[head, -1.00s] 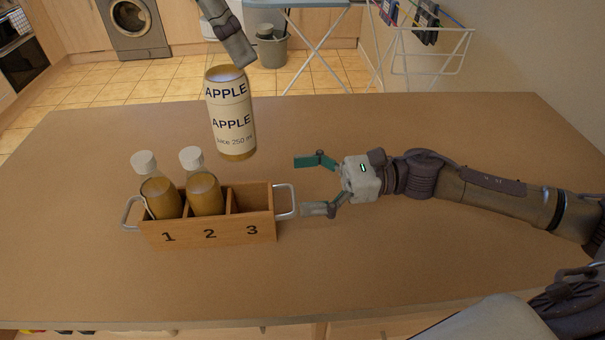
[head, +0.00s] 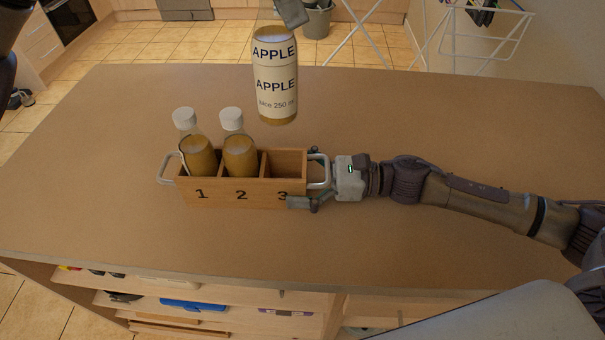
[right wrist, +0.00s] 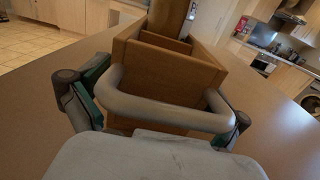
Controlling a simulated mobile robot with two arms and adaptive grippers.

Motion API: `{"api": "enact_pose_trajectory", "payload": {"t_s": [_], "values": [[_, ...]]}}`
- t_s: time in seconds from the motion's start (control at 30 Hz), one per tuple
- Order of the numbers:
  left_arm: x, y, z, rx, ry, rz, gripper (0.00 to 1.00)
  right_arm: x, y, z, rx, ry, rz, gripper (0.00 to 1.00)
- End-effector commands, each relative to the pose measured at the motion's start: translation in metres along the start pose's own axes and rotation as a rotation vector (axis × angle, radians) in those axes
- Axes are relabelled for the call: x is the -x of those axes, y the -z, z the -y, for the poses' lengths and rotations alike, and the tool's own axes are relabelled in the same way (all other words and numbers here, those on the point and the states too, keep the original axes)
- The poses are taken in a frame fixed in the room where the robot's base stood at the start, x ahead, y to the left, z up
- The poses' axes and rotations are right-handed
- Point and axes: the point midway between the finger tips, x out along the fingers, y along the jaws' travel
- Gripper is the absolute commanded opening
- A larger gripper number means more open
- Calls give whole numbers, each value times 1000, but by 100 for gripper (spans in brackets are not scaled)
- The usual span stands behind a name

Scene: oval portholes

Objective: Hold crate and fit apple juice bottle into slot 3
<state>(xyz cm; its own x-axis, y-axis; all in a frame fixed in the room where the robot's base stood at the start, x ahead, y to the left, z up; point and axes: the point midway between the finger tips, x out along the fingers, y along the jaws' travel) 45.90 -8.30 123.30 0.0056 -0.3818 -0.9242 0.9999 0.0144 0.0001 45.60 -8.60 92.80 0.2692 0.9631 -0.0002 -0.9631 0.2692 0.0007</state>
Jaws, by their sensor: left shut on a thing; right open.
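The wooden crate (head: 221,197) stands on the table with slots numbered 1, 2 and 3. Slots 1 and 2 each hold a white-capped juice bottle; slot 3 (head: 286,162) is empty. My left gripper (head: 291,13), partly cut off by the top edge, is shut on the apple juice bottle (head: 275,88). The bottle hangs nearly upright in the air, above and behind slot 3 in the picture. My right gripper (head: 309,180) is open at the crate's right end. In the right wrist view, its fingers lie either side of the grey handle (right wrist: 165,112), not closed on it.
The brown table (head: 420,255) is clear around the crate. Shelves with several items (head: 190,304) show below its front edge. A drying rack and a grey bucket (head: 317,22) stand on the tiled floor behind.

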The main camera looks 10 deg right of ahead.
Motion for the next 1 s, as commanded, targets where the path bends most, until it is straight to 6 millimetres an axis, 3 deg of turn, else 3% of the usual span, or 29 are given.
{"api": "enact_pose_trajectory", "payload": {"t_s": [0.17, 0.6, 0.73, 1.0], "values": [[1, 0, 0, -1, -1, 2, 0, 0, 0, 0, 0, 0, 0, 98], [1, 0, 0, -1, -1, 2, 0, 0, 0, 0, 0, 0, 0, 27], [-8, 4, -1, -6, 2, 1, 0, 0, 0, 0, 0, 0, 0, 27], [-51, 20, -2, -43, 24, 10, 0, 0, -1, 0, 0, 0, 1, 27]]}}
